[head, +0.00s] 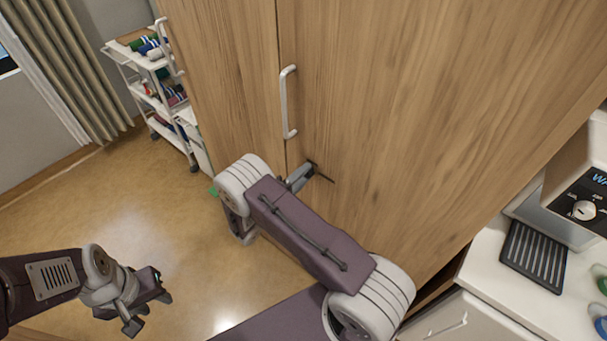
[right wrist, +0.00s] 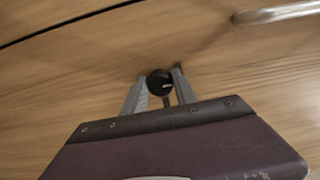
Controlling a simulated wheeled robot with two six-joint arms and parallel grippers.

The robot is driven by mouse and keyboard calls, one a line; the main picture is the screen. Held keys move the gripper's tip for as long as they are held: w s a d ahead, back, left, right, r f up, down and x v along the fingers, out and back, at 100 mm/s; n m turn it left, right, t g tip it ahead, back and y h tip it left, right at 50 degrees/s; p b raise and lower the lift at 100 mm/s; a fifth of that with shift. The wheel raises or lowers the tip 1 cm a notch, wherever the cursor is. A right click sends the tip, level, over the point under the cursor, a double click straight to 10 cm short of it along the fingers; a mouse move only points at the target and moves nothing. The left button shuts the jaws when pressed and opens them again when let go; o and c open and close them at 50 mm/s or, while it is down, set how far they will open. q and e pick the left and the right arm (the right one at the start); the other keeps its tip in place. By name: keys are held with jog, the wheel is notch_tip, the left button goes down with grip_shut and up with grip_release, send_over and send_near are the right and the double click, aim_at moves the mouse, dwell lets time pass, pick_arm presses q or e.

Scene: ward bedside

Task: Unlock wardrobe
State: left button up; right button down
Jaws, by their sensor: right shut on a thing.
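The wooden wardrobe (head: 430,90) fills the middle and right of the head view, its doors closed. A pale bar handle (head: 287,102) stands upright beside the door seam. Below it, my right gripper (head: 310,172) reaches the door front at a small dark lock part. In the right wrist view, the fingers of my right gripper (right wrist: 160,86) close on both sides of a dark round lock knob (right wrist: 159,80) with a small light mark. Whether it is a key head or a fixed knob I cannot tell. My left gripper (head: 150,312) is open and empty above the floor.
A white trolley (head: 150,87) with coloured items stands at the back left, beside a curtain (head: 70,60). A white counter (head: 500,285) with a dark ribbed tray (head: 534,256) and a dial panel (head: 583,208) is at the right. The floor (head: 110,200) at left is clear.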

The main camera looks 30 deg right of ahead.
dwell(0.4)
jog(key=c, duration=1)
grip_release()
jog(key=shift+a, duration=0.1)
jog(key=b+v, duration=0.2)
jog(key=v, duration=0.7)
